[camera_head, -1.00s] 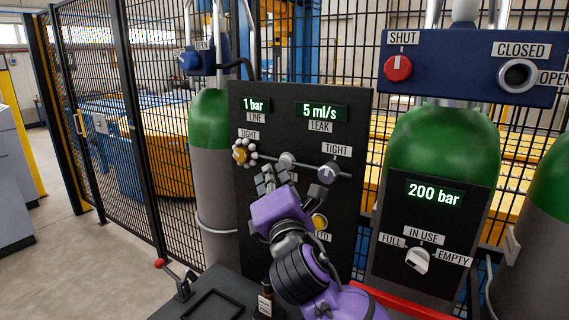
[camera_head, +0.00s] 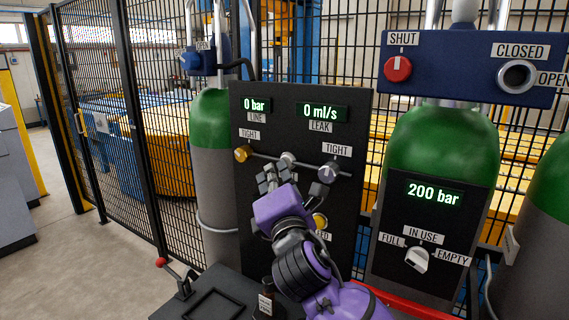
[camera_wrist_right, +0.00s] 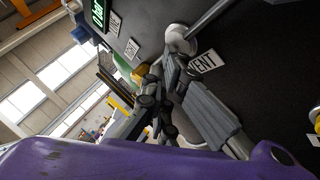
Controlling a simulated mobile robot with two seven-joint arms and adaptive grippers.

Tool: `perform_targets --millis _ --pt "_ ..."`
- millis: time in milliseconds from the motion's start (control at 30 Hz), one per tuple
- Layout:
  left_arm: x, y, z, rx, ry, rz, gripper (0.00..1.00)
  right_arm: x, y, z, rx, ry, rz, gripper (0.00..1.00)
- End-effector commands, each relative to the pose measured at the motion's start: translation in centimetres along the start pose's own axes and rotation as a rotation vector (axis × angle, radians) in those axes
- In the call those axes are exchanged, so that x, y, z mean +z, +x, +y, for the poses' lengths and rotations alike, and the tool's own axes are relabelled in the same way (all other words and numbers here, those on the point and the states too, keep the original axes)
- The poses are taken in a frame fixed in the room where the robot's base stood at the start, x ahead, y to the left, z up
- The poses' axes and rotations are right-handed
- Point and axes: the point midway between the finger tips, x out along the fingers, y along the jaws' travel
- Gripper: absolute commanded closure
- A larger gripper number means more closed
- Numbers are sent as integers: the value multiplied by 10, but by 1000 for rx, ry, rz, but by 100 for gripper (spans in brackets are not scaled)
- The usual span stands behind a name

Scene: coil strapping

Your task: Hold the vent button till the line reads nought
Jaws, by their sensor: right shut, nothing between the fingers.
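The dark panel (camera_head: 345,115) carries a green line readout (camera_head: 256,104) that shows 0 bar. A pale round button (camera_head: 288,158) sits mid-panel on a thin pipe; it also shows in the right wrist view (camera_wrist_right: 180,39), beside a VENT label (camera_wrist_right: 202,66). My right gripper (camera_head: 271,172) is shut and empty, its fingertips at the button. In the wrist view the fingertips (camera_wrist_right: 170,62) overlap the button's edge; I cannot tell whether they press it. The gripper hides the VENT label in the head view. My left gripper is not in view.
The leak readout (camera_head: 321,112) shows 0 ml/s. A yellow fitting (camera_head: 242,154) and a grey fitting (camera_head: 328,172), both labelled TIGHT, flank the button. A yellow knob (camera_head: 320,221) is below. Green-topped cylinders (camera_head: 440,150) stand at either side of the panel.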

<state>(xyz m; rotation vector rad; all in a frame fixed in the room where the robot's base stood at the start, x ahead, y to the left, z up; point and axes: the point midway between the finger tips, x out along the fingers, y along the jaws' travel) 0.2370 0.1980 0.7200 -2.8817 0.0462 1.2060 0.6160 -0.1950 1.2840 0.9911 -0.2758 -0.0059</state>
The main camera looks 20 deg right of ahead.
Motion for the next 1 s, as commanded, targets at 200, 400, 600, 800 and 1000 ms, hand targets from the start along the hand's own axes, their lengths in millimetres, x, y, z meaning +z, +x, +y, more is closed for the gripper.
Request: perform_targets --millis 200,400,600,800,1000 --pt "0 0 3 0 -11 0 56 1 0 0 -1 -1 -3 100" --pt "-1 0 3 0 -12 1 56 1 0 0 -1 -1 -3 100" --pt "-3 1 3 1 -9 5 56 1 0 0 -1 -1 -3 100" --pt "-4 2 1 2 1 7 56 1 0 0 -1 -1 -3 100" --pt "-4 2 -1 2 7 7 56 1 0 0 -1 -1 -3 100"
